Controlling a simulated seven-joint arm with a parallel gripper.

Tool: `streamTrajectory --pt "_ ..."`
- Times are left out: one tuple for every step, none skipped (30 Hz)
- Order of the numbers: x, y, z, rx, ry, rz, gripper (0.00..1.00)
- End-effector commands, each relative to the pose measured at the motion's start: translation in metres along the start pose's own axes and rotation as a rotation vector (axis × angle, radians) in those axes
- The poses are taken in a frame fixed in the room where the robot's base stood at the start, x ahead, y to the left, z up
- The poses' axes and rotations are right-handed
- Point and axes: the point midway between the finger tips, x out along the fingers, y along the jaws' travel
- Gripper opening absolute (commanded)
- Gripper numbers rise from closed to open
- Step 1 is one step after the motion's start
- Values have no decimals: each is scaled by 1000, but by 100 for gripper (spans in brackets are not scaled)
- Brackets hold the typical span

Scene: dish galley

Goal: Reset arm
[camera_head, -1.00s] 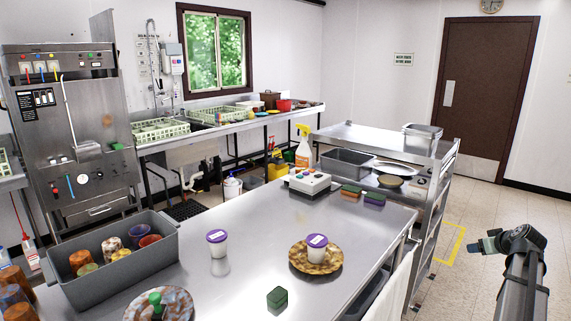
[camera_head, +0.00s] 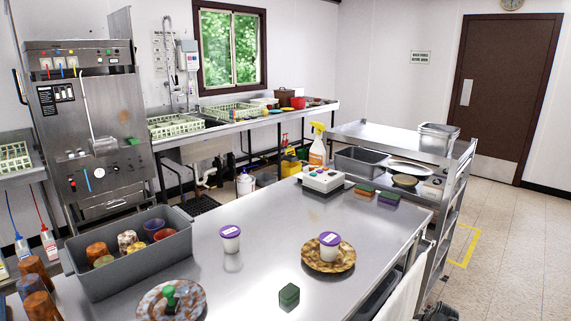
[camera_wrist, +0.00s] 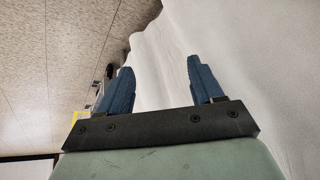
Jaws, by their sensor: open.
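My gripper (camera_wrist: 160,80) shows in the wrist view with its two blue fingers apart and nothing between them. A white cloth-like surface lies beyond the fingers, and speckled floor is at the left. In the head view only a dark piece of my arm (camera_head: 440,313) shows at the bottom edge, right of the steel table (camera_head: 240,285). The gripper itself cannot be made out there.
A steel cart (camera_head: 462,190) stands behind. Floor at the right is clear.

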Motion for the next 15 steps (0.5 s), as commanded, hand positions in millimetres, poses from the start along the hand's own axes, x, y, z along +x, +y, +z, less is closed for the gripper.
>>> streamTrajectory --pt "14 -16 17 3 -37 -11 66" --pt "21 -23 25 6 -56 -16 66" --pt "30 -32 35 11 -81 -21 66" --pt "35 -38 42 13 -98 -24 66" --pt "41 -45 50 15 -116 -27 66" --pt "48 -52 59 19 -137 -30 66" --pt "53 -58 66 21 -153 -33 66" --pt "58 -64 74 23 -169 -34 66" --pt "63 -71 83 25 -190 -36 66" --pt "68 -76 90 26 -206 -38 66" --pt "72 -81 97 29 -221 -39 66" --pt "76 -88 106 30 -241 -41 66" --pt "80 -93 114 32 -257 -42 66" --pt "84 -97 121 34 -273 -41 66" --pt "88 -104 131 35 -294 -41 66"
